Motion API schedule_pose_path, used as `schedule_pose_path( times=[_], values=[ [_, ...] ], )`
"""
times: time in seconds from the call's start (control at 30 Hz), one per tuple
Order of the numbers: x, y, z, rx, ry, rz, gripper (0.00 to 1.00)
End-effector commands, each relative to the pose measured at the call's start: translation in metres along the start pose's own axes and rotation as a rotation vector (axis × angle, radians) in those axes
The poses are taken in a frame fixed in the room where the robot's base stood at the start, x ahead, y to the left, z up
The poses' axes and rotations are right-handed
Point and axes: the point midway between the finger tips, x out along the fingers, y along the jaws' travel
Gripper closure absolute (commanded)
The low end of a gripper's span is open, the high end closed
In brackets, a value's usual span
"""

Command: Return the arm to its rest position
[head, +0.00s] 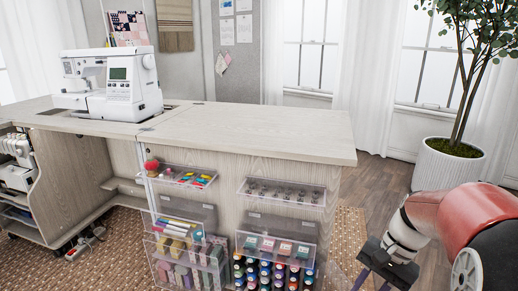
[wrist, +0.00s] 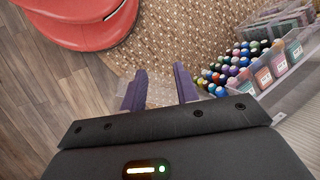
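My arm (head: 440,222) comes in from the lower right of the head view, red and grey with a black joint. My gripper (head: 372,284) points down near the bottom edge, to the right of the cabinet and apart from it. In the wrist view the two purple fingers of my gripper (wrist: 160,92) stand apart, above the floor. A pale, see-through-looking patch shows between and around them; I cannot tell what it is. The fingertips are partly cut off in the head view.
A wooden sewing cabinet (head: 250,130) carries a white sewing machine (head: 125,85). Clear racks with thread spools (head: 275,268) hang on its front; the spools also show in the wrist view (wrist: 228,68). A white planter (head: 445,165) stands behind my arm.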

Motion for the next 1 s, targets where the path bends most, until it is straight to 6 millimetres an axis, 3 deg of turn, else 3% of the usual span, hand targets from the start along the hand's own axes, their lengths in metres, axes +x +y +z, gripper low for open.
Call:
schedule_pose_path(
  times=[0.03,0.2,0.5,0.7,1.0],
  values=[
    [-0.011,-0.007,0.021,-0.070,0.064,0.025,0.70],
    [-0.030,-0.017,0.073,-0.300,0.271,0.095,0.70],
    [-0.049,-0.016,0.140,-0.664,0.598,0.146,0.70],
    [-0.052,-0.014,0.154,-0.767,0.693,0.150,0.70],
    [-0.052,-0.013,0.155,-0.777,0.701,0.151,0.70]
  ],
)
